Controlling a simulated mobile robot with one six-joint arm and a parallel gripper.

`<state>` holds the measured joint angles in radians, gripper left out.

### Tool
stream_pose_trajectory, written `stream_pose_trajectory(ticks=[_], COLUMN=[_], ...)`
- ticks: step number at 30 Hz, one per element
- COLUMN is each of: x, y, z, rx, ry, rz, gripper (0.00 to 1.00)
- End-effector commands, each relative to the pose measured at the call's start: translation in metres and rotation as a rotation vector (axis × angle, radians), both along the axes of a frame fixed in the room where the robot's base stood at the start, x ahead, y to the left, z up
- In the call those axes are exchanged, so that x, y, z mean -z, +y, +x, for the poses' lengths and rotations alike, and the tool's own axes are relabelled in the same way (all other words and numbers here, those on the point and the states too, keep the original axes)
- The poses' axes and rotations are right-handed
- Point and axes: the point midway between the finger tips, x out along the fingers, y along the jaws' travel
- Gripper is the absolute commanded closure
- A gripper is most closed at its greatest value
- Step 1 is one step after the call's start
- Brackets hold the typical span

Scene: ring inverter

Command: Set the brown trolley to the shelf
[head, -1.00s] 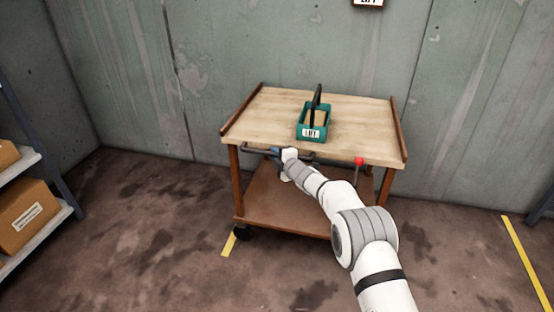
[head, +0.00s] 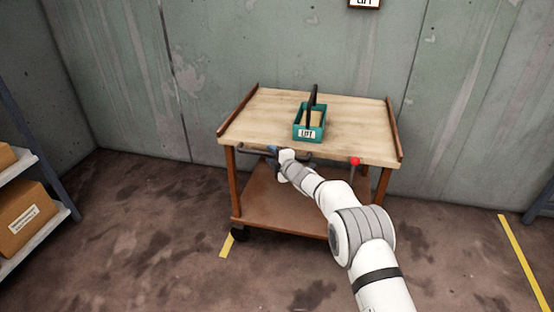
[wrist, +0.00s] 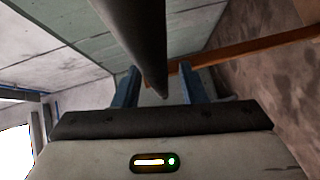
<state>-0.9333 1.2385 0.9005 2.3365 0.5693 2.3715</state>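The brown trolley (head: 285,198) stands by the wall, with a pale wooden top, brown posts and a lower deck. A dark handle bar (head: 245,151) runs along its near side, below the top. My gripper (head: 275,152) is at this bar. In the wrist view the dark bar (wrist: 140,40) runs between the two blue fingers of my gripper (wrist: 160,88), with a visible gap beside it, so the fingers look open around it. A red knob (head: 355,160) sits on the trolley's near side, to the right. The shelf (head: 38,185) is at the left edge, partly cut off.
A teal caddy (head: 309,130) with a black handle and a "LIFT" label stands on the trolley top. Cardboard boxes (head: 25,222) sit on the shelf. Yellow floor strips lie by the trolley's left wheel (head: 227,245) and at the right (head: 525,262). Floor between shelf and trolley is clear.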

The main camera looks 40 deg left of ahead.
Motion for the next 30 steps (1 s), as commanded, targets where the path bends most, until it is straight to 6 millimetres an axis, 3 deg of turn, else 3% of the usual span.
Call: stream_pose_trajectory(ticks=[18, 30], x=[-0.01, -0.01], y=[-0.066, -0.073], z=[-0.015, -0.017], rx=[0.001, 0.001], ry=[0.0, 0.0], rz=[-0.001, 0.0], gripper=[0.62, 0.62])
